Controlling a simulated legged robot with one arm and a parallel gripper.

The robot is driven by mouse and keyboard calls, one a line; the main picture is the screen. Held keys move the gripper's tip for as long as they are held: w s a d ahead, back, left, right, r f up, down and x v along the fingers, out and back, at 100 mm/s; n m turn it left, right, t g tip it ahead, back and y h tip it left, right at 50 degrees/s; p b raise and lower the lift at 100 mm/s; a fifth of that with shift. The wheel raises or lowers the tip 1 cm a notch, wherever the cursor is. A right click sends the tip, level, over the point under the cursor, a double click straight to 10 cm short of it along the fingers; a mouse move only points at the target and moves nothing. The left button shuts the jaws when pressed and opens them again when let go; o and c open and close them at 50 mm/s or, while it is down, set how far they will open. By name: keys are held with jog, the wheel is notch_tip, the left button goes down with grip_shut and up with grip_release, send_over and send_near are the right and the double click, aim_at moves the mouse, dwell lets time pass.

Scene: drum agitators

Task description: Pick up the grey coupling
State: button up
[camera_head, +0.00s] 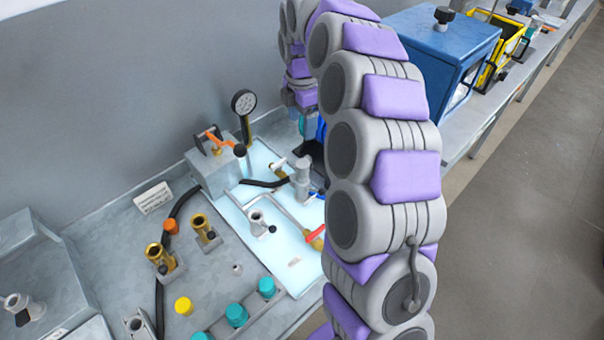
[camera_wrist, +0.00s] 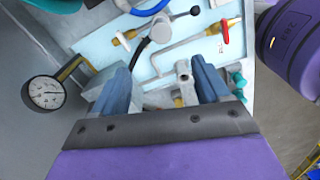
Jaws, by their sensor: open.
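Several grey fittings could be the grey coupling, and I cannot tell which it is. One upright grey fitting (camera_head: 257,220) with a small black knob stands on the lit white-blue panel. Another (camera_head: 302,172) stands nearer my gripper, at the end of a black hose. More grey fittings lie at the far left (camera_head: 18,304) and bottom left (camera_head: 135,325). In the wrist view my gripper (camera_wrist: 160,78) has its blue fingers apart and nothing held. A grey tubular fitting (camera_wrist: 183,72) shows beyond and between them, near the right finger. In the head view my arm partly hides the gripper.
A pressure gauge (camera_head: 243,103) rises behind the panel, also in the wrist view (camera_wrist: 46,92). A grey box with an orange lever (camera_head: 212,138) is beside it. Brass fittings (camera_head: 203,229), teal caps (camera_head: 236,315) and a red-handled valve (camera_head: 316,233) stand nearby. A blue cabinet (camera_head: 440,50) is behind.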

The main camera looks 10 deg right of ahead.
aim_at(302, 163)
notch_tip(302, 163, down, 12)
jog(key=b, duration=0.3)
jog(key=shift+w+d+f, duration=0.1)
jog(key=shift+w+f, duration=0.05)
jog(key=shift+f, duration=0.1)
jog(key=shift+f+b, duration=0.4)
jog(key=shift+f, duration=0.2)
jog(key=f+b, duration=0.1)
jog(key=f, duration=0.3)
jog(key=shift+s, duration=0.2)
jog(key=shift+r, duration=0.1)
jog(key=shift+c, duration=0.3)
grip_shut()
